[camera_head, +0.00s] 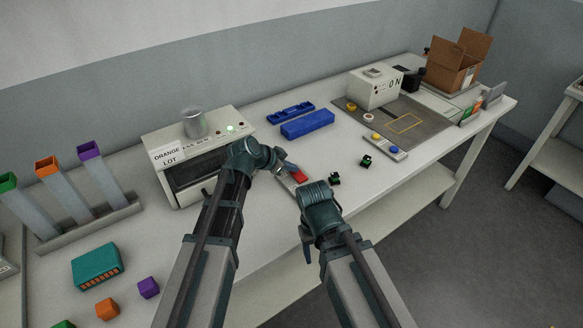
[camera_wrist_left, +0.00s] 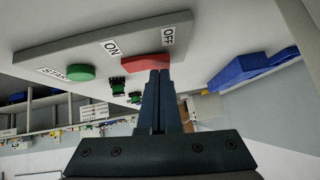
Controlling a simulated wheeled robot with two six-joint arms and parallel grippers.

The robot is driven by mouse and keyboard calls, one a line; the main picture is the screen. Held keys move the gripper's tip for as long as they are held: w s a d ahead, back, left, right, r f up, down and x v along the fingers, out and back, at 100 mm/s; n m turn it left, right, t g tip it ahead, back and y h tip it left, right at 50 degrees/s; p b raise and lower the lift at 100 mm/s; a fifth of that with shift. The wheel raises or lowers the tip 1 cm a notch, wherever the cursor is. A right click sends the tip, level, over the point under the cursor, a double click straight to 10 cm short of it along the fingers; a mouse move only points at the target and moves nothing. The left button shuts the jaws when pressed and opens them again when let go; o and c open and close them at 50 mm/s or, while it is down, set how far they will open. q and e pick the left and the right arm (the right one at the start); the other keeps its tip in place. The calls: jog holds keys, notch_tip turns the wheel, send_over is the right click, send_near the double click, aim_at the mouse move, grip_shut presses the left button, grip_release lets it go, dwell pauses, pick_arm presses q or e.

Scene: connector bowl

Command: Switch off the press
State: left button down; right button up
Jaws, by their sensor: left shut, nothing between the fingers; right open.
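A red rocker switch (camera_head: 299,175) sits on a grey control panel (camera_head: 288,183) on the table. In the left wrist view the switch (camera_wrist_left: 146,63) lies between the ON and OFF labels, beside a green START button (camera_wrist_left: 81,73). My left gripper (camera_head: 286,167) is shut and empty, its tips (camera_wrist_left: 160,75) at the switch's OFF end; I cannot tell whether they press it. A white machine (camera_head: 376,88) marked ON stands at the back; I cannot tell if it is the press. My right gripper (camera_head: 307,250) is open, low near the table's front edge.
A white machine labelled ORANGE LOT (camera_head: 196,152) with a lit green lamp stands left of the panel. Blue trays (camera_head: 307,124) and small green-black parts (camera_head: 366,161) lie behind and right. A teal connector (camera_head: 97,266) and coloured cubes lie front left.

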pick_arm(q)
jog(key=shift+w+f+b, duration=0.1)
jog(key=shift+f+b, duration=0.2)
jog(key=shift+f, duration=0.05)
jog(key=shift+a+r, duration=0.1)
jog(key=shift+s+d+r+p, duration=0.2)
jog(key=shift+s+d+p, duration=0.15)
jog(key=shift+s+d, duration=0.25)
jog(key=shift+a, duration=0.1)
jog(key=shift+r, duration=0.15)
